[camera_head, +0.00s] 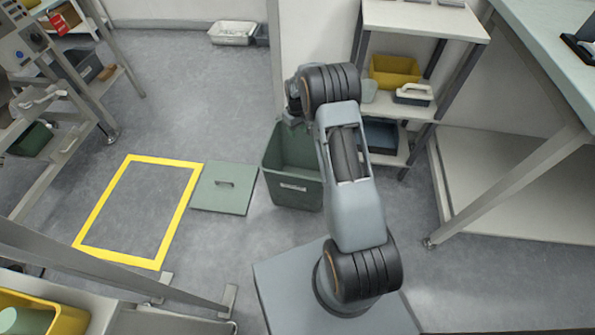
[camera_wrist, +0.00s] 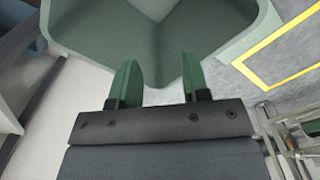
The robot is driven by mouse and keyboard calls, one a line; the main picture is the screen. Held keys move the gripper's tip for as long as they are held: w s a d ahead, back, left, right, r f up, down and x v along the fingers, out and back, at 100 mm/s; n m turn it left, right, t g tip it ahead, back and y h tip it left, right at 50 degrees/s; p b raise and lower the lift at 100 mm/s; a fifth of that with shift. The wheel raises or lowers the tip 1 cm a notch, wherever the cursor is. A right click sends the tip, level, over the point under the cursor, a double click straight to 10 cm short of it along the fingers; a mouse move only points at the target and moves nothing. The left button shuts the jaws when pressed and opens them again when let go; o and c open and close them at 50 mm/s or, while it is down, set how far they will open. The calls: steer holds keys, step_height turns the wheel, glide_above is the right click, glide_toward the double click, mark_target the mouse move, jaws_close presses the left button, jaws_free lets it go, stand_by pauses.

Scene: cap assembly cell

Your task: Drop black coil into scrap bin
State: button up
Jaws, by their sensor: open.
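The scrap bin, an open grey-green bin (camera_head: 296,198), stands on the floor beside my arm, and its inside also shows in the wrist view (camera_wrist: 95,38). My gripper (camera_wrist: 160,68) is open over the bin's near corner, with a clear gap between its two green fingers and nothing held. In the head view the gripper is mostly hidden by my own arm, above the bin's far side. No black coil shows in either view. Only part of the bin's inside is visible, and that part looks bare.
A green lid (camera_head: 224,187) lies flat on the floor left of the bin. A yellow floor frame (camera_head: 112,252) lies farther left. A shelf unit (camera_head: 422,22) with a yellow bin (camera_head: 394,70) stands behind right. A light green-topped table (camera_head: 535,50) is at right.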

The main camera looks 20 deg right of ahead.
step_height(320, 180, up, 8)
steer(key=p, duration=0.2)
steer(key=shift+f, duration=0.15)
stand_by(0.5)
